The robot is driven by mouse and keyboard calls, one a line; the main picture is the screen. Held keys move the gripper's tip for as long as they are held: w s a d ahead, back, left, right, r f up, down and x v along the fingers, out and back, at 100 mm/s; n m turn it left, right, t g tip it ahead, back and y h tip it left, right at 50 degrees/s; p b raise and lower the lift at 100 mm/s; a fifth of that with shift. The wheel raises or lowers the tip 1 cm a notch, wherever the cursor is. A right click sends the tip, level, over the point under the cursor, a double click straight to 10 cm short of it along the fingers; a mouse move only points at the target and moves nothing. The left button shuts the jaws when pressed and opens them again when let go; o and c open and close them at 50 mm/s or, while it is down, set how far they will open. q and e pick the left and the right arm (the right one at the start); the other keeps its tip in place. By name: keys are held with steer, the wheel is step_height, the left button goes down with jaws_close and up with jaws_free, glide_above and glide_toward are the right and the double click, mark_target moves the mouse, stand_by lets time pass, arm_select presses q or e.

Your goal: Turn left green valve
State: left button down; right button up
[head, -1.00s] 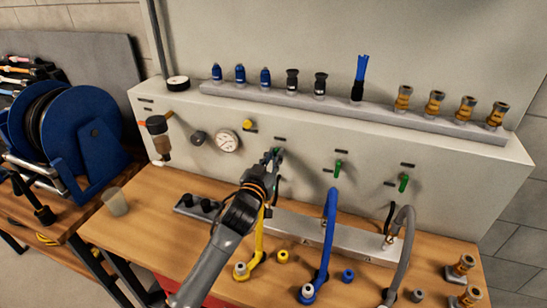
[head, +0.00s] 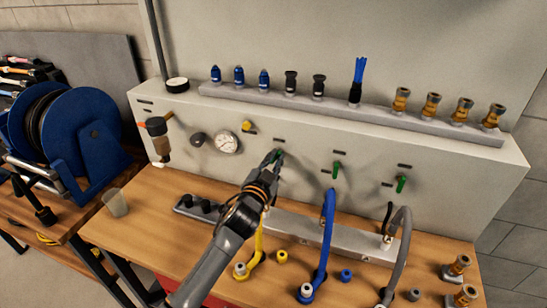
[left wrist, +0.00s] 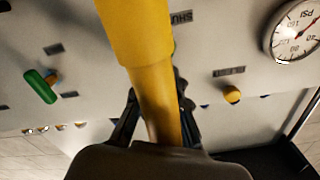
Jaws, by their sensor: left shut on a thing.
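The left green valve (head: 280,153) is on the front of the pale panel. Only a small bit of it shows in the head view. My left gripper (head: 274,157) is at the valve, its fingers shut around it. In the left wrist view, the fingers of my gripper (left wrist: 157,118) show on both sides of a thick yellow hose (left wrist: 150,50), which crosses in front of the camera and hides the valve and fingertips. My right gripper is in neither view.
Two more green valves, the middle one (head: 336,169) and the right one (head: 401,184), sit to the right. A pressure gauge (head: 227,143) is to the left. Blue (head: 327,235) and grey (head: 400,250) hoses rise from the bench. A blue reel (head: 75,135) stands at left.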

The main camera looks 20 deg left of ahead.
arm_select(q)
steer(key=m, duration=0.4)
steer(key=m+p, duration=0.1)
steer(key=m, duration=0.1)
steer(key=shift+d+f, duration=0.25)
steer(key=shift+f, duration=0.05)
steer(key=m, duration=0.6)
steer(key=shift+d+f, duration=0.1)
steer(key=shift+f, duration=0.2)
steer(key=c, duration=1.4)
jaws_free()
